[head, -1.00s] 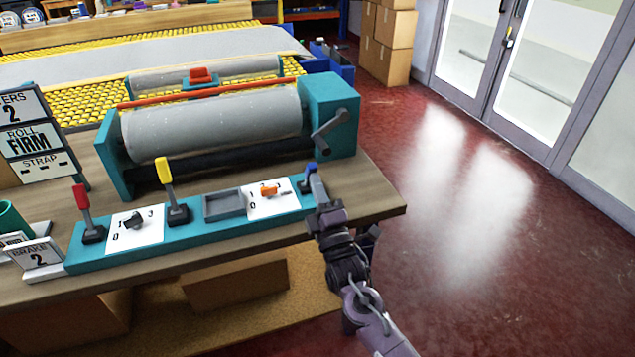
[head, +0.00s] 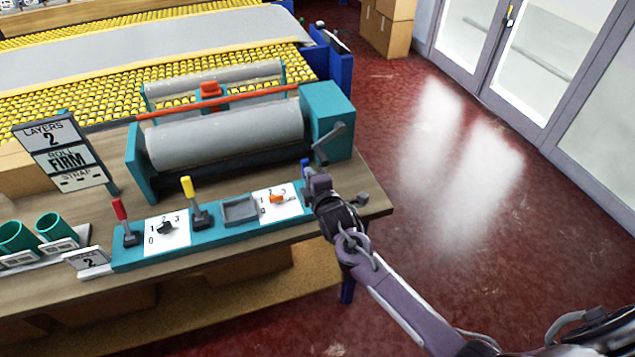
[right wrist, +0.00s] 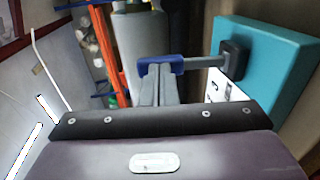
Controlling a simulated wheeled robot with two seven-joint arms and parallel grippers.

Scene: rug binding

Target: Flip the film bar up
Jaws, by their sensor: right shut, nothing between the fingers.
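An orange-red bar (head: 215,102) spans the teal roller machine, lying level above the big grey roll (head: 225,136); the views do not label any part as the film bar. A blue-topped lever (head: 305,167) stands at the right end of the teal control strip. In the right wrist view its blue handle (right wrist: 182,66) joins a grey stem on a dark base. My right gripper (head: 309,180) is shut and empty, its fingertips (right wrist: 158,72) at the blue handle; whether they touch it is unclear. It partly hides the lever in the head view. My left gripper is out of view.
The strip (head: 140,255) also carries a red lever (head: 121,212), a yellow lever (head: 190,195), a black knob (head: 165,228), an orange knob (head: 277,198) and a grey tray (head: 240,209). A crank (head: 328,140) juts from the machine's right end. The floor right of the table is clear.

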